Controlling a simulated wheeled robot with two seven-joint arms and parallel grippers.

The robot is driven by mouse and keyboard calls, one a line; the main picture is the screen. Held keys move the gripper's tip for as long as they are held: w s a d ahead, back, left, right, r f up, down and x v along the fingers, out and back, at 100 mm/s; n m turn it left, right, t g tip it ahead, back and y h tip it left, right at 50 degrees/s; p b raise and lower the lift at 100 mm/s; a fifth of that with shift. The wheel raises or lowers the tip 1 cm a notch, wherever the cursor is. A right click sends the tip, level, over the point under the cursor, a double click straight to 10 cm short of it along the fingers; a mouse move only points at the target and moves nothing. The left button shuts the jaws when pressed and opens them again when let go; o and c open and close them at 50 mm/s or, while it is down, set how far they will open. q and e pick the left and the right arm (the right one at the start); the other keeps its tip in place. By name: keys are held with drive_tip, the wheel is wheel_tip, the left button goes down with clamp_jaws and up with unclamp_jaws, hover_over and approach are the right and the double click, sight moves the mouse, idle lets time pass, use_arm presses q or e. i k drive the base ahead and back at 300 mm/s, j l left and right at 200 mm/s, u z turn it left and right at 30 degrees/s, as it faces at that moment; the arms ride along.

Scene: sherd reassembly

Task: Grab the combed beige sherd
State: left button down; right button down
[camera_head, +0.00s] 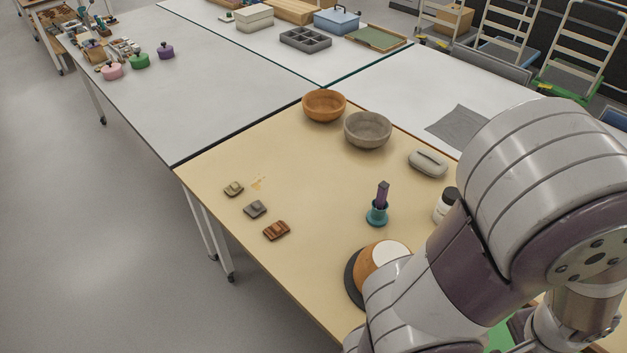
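Three small sherds lie in a slanting row near the left edge of the tan table. The beige sherd (233,188) is the farthest of them, and its surface marks are too small to make out. A grey sherd (255,209) lies in the middle and a red-brown sherd (276,231) is nearest. No gripper touches any of them. A large grey and purple arm of mine fills the lower right, far to the right of the sherds; its fingertips do not show. My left gripper is out of view.
An orange bowl (324,105) and a grey bowl (367,130) stand at the back of the tan table (310,180). A teal holder (377,214), a grey lidded box (428,163) and a white jar (445,206) stand right of centre. The table around the sherds is mostly clear.

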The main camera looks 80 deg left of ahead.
sight(234, 188)
drive_tip(key=u, duration=3.4)
drive_tip(key=z, duration=0.4)
drive_tip(key=i+j+z, duration=0.1)
drive_tip(key=z, duration=0.3)
drive_tip(key=j+z, duration=0.15)
drive_tip(key=z, duration=0.25)
drive_tip(key=j+z, duration=0.1)
drive_tip(key=z, duration=0.3)
drive_tip(key=i+j+z, duration=0.1)
drive_tip(key=z, duration=0.3)
drive_tip(key=j+z, duration=0.25)
drive_tip(key=j, duration=0.2)
drive_tip(key=k+j+z, duration=0.1)
drive_tip(key=j+z, duration=0.15)
drive_tip(key=j, duration=0.2)
drive_tip(key=k+j+z, duration=0.1)
drive_tip(key=j+z, duration=0.15)
drive_tip(key=j, duration=0.15)
drive_tip(key=k+j+z, duration=0.1)
drive_tip(key=j+z, duration=0.15)
drive_tip(key=j, duration=0.2)
drive_tip(key=k+j+z, duration=0.2)
drive_tip(key=j, duration=0.15)
drive_tip(key=k+j, duration=0.15)
drive_tip(key=j, duration=0.2)
drive_tip(key=k+j, duration=0.15)
drive_tip(key=j, duration=0.2)
drive_tip(key=k+j, duration=0.15)
drive_tip(key=j, duration=0.2)
